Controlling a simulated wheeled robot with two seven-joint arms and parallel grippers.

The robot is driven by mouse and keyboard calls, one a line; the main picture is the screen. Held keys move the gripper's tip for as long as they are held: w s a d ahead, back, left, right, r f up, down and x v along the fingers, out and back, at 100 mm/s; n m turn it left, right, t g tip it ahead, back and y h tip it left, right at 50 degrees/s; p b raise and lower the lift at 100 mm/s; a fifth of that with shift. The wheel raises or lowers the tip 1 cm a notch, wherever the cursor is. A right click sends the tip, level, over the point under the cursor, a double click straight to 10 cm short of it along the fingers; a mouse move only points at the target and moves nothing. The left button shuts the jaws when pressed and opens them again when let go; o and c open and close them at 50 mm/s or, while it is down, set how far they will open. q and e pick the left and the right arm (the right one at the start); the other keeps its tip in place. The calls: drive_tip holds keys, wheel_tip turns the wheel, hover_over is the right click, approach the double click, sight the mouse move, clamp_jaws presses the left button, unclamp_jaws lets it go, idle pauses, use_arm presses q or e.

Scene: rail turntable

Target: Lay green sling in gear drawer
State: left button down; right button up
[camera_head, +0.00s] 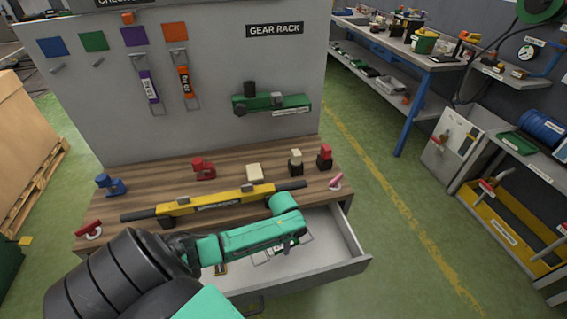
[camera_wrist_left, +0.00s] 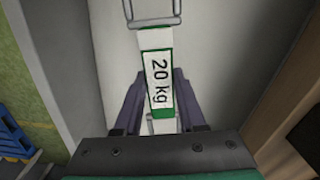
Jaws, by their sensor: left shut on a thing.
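The green sling (camera_wrist_left: 158,85), with a white "20 kg" label and a metal buckle at each end, runs between the fingers of my left gripper (camera_wrist_left: 158,103) in the left wrist view. The gripper is shut on it. In the head view my left arm reaches over the open gear drawer (camera_head: 352,262), and part of the sling (camera_head: 262,256) shows below the arm, within the drawer's outline. The drawer's pale interior (camera_wrist_left: 222,60) lies behind the sling in the wrist view. I cannot tell whether the sling touches the drawer floor. My right gripper is out of view.
A yellow bar (camera_head: 222,201) with black ends lies on the wooden bench top (camera_head: 228,173) behind the drawer, among small blue, red and black items. Purple (camera_head: 149,86) and orange (camera_head: 185,82) slings hang on the grey rack. Open floor (camera_head: 385,225) lies right of the drawer.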

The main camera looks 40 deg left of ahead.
use_arm(q)
drive_tip(key=shift+f+b, duration=1.55)
drive_tip(key=shift+f, duration=1.05)
unclamp_jaws()
drive_tip(key=shift+r, duration=0.1)
drive_tip(key=shift+r+p, duration=3.45)
drive_tip(key=shift+p, duration=0.55)
wheel_tip(320, 180, up, 8)
drive_tip(key=p, duration=0.9)
hover_over(283, 256)
drive_tip(key=shift+w+r, duration=0.1)
